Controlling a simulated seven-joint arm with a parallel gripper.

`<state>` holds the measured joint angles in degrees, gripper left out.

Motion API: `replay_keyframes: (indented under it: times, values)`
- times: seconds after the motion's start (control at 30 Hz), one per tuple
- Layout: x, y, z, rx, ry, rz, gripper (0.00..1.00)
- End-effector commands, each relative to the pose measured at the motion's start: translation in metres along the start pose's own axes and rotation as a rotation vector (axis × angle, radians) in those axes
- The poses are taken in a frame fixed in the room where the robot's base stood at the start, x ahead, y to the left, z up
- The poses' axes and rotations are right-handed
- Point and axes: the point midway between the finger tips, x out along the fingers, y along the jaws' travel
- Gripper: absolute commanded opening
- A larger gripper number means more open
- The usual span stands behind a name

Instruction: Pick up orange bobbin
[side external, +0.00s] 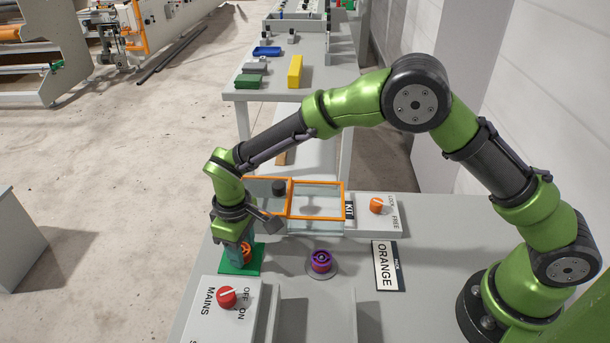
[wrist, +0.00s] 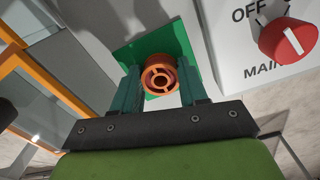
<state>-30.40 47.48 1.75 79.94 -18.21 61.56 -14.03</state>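The orange bobbin (wrist: 160,79) stands on a green pad (wrist: 133,54) in the wrist view, its ring-shaped end facing the camera. In the side view the bobbin (side external: 246,252) is partly hidden by my gripper (side external: 240,248), which points down over the green pad (side external: 236,269). In the wrist view the two teal fingers of my gripper (wrist: 160,75) flank the bobbin, one on each side and very near it. I cannot tell whether they press on it. A sign reading ORANGE (side external: 386,266) lies on the table to the right.
A purple bobbin (side external: 321,261) stands on a round grey base to the right of the green pad. A red MAINS knob (side external: 227,297) is in front. Behind are an orange-framed clear box (side external: 317,212) and an orange LOCK/FREE knob (side external: 376,205). Bare table lies between the pads.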

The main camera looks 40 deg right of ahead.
Motion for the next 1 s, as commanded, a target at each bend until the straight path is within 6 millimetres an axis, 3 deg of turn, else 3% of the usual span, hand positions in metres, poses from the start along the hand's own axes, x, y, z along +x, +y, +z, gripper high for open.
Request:
replay_keyframes:
  times: [0.03, 0.13, 0.47, 0.73, 1.0]
  values:
    - [0.0, 0.0, 0.0, 0.0, 0.0, 0.0, 0.27]
    - [0.0, 0.0, 0.0, 0.0, 0.0, 0.0, 0.14]
    - [-0.004, 0.0, 0.0, 0.0, 0.001, 0.0, 0.14]
    - [-0.038, 0.0, -0.001, 0.0, 0.006, 0.0, 0.14]
    - [-0.042, 0.002, 0.059, -0.002, 0.0, 0.0, 0.14]
